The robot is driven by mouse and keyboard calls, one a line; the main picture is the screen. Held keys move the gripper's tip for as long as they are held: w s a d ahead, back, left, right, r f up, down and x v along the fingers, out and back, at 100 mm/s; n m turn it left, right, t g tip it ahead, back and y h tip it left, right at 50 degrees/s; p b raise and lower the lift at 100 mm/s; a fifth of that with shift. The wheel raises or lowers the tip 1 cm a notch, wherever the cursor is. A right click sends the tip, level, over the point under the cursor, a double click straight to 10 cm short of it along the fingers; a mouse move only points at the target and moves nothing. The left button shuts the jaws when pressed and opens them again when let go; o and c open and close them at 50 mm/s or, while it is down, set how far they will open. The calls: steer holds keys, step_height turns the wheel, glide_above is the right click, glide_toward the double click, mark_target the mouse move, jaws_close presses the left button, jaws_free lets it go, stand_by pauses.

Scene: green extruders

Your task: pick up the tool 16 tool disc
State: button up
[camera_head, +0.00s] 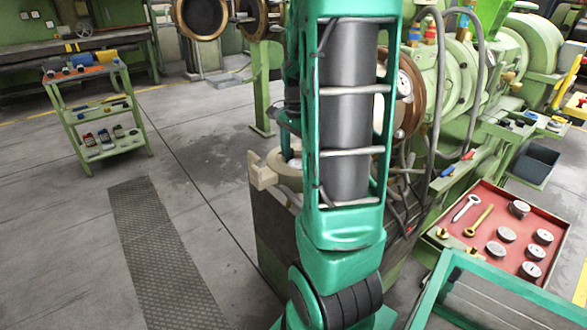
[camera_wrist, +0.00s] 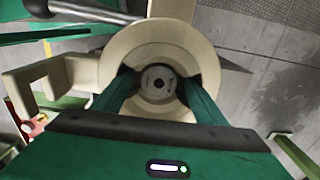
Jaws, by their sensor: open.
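In the wrist view a round grey metal disc (camera_wrist: 158,80) with a dark centre hole sits inside a cream ring-shaped holder (camera_wrist: 205,62). No number is readable on it, so I cannot tell if it is the tool 16 tool disc. My gripper (camera_wrist: 158,88) is open, its two green fingers reaching into the ring on the left and right of the disc. Whether they touch it, I cannot tell.
A red tray (camera_head: 541,217) at the right holds several round metal pieces and two long tools. A green machine (camera_head: 511,45) stands behind it. A green shelf trolley (camera_head: 69,118) is at the left. The grey floor (camera_head: 60,250) at left is clear.

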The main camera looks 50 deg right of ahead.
steer(key=shift+c, duration=0.3)
steer(key=c, duration=1.4)
steer(key=shift+r, duration=0.15)
